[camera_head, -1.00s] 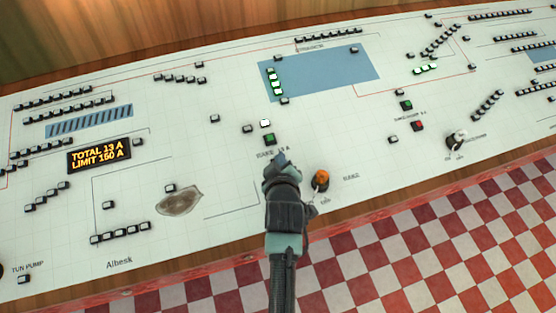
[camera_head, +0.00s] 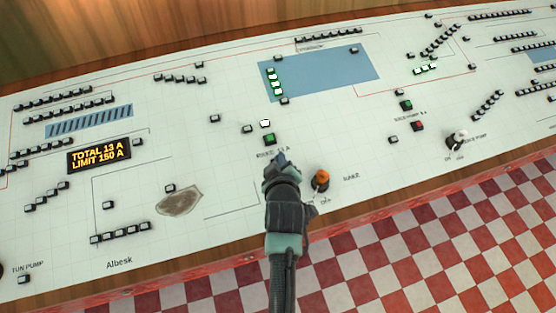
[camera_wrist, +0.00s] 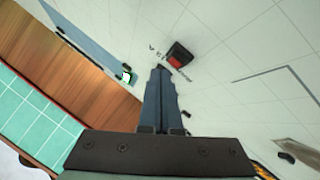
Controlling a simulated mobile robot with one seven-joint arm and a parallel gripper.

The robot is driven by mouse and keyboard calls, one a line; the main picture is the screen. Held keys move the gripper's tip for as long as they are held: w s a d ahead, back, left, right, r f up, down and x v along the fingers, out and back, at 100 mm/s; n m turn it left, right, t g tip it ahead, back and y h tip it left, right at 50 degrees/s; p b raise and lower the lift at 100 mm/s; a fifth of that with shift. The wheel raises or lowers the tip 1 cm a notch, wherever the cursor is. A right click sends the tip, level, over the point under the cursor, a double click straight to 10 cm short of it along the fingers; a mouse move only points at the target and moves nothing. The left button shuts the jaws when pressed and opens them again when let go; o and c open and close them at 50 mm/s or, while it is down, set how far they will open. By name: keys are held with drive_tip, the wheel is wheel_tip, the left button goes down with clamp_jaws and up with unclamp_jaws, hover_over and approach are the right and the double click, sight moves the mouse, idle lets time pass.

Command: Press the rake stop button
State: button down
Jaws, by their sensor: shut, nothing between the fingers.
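In the wrist view a red button (camera_wrist: 177,56) in a dark square housing sits on the white panel just beyond my fingertips, with small blurred lettering beside it. My gripper (camera_wrist: 160,68) is shut and empty, its fingers side by side. Whether the tips touch the panel cannot be told. In the head view my gripper (camera_head: 280,158) hangs over the panel, just below a green button (camera_head: 269,139) and its rake label. It hides the spot below that label, and no red button shows there.
An orange-topped knob (camera_head: 321,178) stands close to the right of my gripper. A lit white lamp (camera_head: 265,124) is above the green button. Another red button (camera_head: 417,125) and green button (camera_head: 406,105) lie farther right. A display (camera_head: 99,154) reads total 13 A, limit 150 A.

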drive_tip(key=shift+f, duration=0.1)
drive_tip(key=shift+w+f+b, duration=0.1)
drive_tip(key=shift+f+b, duration=0.25)
drive_tip(key=shift+b, duration=0.05)
drive_tip(key=shift+f+b, duration=0.35)
idle(0.7)
drive_tip(key=shift+r, duration=0.1)
drive_tip(key=shift+r+p, duration=0.7)
drive_tip(key=shift+p, duration=0.15)
drive_tip(key=r+p, duration=0.2)
drive_tip(key=s+r+p, duration=0.1)
drive_tip(key=r+p, duration=0.1)
drive_tip(key=r, duration=0.1)
drive_tip(key=shift+s+d+p, duration=0.1)
drive_tip(key=shift+d+p, duration=0.05)
drive_tip(key=shift+p, duration=0.2)
drive_tip(key=shift+f, duration=0.1)
idle(0.5)
